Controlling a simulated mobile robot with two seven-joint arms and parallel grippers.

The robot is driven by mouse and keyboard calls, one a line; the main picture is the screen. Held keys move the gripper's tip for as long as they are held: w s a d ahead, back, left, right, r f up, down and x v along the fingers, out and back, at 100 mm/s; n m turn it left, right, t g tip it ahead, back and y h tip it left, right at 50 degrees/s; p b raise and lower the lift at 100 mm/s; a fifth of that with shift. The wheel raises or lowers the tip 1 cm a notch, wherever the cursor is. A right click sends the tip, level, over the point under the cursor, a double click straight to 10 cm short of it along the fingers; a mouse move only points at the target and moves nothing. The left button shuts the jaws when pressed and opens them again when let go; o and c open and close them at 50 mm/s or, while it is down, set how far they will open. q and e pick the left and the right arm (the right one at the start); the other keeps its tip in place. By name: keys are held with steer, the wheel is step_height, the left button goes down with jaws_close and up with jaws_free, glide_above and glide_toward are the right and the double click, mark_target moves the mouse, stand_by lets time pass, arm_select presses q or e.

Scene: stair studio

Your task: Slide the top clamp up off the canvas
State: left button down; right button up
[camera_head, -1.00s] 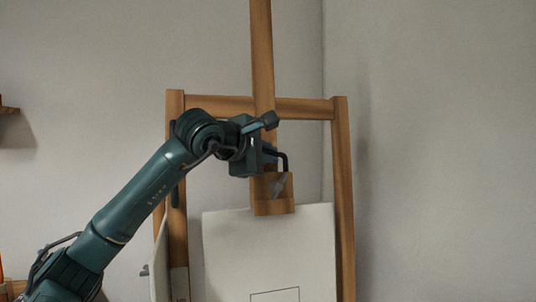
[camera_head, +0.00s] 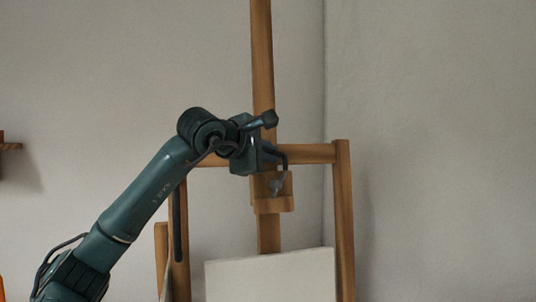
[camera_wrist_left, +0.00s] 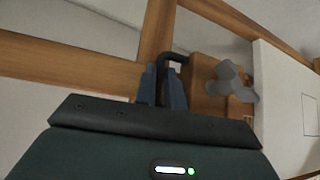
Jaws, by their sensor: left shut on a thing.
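The top clamp is a wooden block (camera_head: 262,203) with a grey wing knob (camera_head: 277,185) and a dark bent handle (camera_head: 286,157), on the easel's central mast (camera_head: 263,60). The white canvas (camera_head: 275,277) stands below it, with bare mast showing between its top edge and the clamp. My left gripper (camera_head: 268,158) is shut on the clamp's handle. In the left wrist view its two blue fingers (camera_wrist_left: 162,86) hold the dark handle (camera_wrist_left: 172,57), beside the clamp block (camera_wrist_left: 203,78) and knob (camera_wrist_left: 230,80). My right gripper is not in view.
The wooden easel's crossbar (camera_head: 310,153) passes behind my gripper, and its right upright (camera_head: 344,215) stands to the right. The mast continues clear above the clamp. A small wall shelf (camera_head: 10,146) is at the far left.

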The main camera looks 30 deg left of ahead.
arm_select(q)
steer(key=shift+r, duration=0.1)
steer(key=c, duration=1.5)
jaws_free()
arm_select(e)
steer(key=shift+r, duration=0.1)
arm_select(q)
steer(key=shift+s, duration=0.1)
steer(key=shift+s, duration=0.35)
steer(key=shift+b+v, duration=1.3)
steer(key=shift+v, duration=4.85)
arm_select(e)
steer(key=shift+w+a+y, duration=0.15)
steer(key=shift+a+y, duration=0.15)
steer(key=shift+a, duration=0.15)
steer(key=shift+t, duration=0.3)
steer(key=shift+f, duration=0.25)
